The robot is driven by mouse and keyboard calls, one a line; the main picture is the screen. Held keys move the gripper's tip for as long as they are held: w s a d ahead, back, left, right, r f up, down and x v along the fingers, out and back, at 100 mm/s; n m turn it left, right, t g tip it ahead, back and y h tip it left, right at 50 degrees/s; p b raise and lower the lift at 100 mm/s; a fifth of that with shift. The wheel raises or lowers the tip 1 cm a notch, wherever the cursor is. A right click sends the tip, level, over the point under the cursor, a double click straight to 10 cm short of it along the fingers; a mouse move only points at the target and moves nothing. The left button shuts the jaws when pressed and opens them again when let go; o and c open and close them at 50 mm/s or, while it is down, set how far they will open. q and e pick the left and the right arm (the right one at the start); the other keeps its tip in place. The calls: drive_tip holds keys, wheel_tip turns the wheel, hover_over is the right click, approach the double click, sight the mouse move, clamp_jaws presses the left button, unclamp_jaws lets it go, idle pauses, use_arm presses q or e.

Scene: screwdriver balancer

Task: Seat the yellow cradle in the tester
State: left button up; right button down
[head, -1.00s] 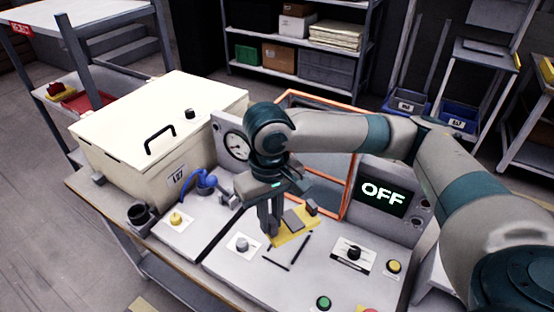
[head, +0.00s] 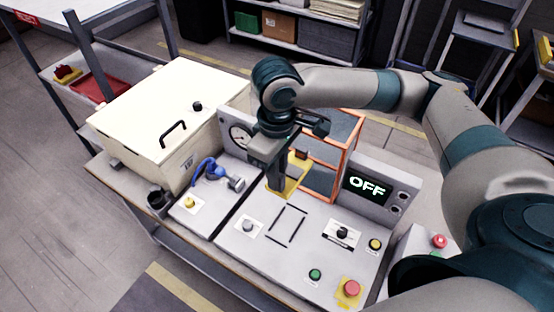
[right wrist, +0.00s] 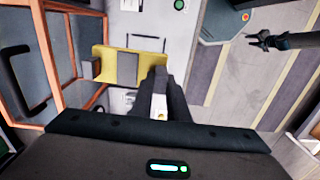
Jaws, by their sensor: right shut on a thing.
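The yellow cradle (head: 297,181) is in my right gripper (head: 276,191), which is shut on its near left part. In the head view the cradle appears above or behind the dark corner marks (head: 287,225) on the tester's grey deck (head: 262,258), apart from them. The tester's display (head: 367,186) reads OFF. In the right wrist view the cradle (right wrist: 118,66) shows upright grey blocks, and my gripper fingers (right wrist: 165,97) hide its right end. A small dark gripper shape (right wrist: 265,41) at upper right looks like my left gripper; its jaws are unclear.
An orange-framed guard (head: 345,158) stands behind the cradle. A cream lidded box (head: 165,115) and a blue tool (head: 210,170) are at left. A knob (head: 342,232), a green button (head: 315,274) and a red button (head: 352,287) are on the front deck.

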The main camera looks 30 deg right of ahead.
drive_tip(key=shift+r, duration=0.35)
drive_tip(key=shift+f, duration=0.15)
drive_tip(key=shift+f+b, duration=5.9)
drive_tip(key=shift+f, duration=6.35)
drive_tip(key=shift+f+p, duration=0.3)
drive_tip(key=shift+f, duration=0.15)
drive_tip(key=shift+w+r+p, duration=0.1)
drive_tip(key=shift+w+p, duration=0.1)
drive_tip(key=shift+p, duration=0.45)
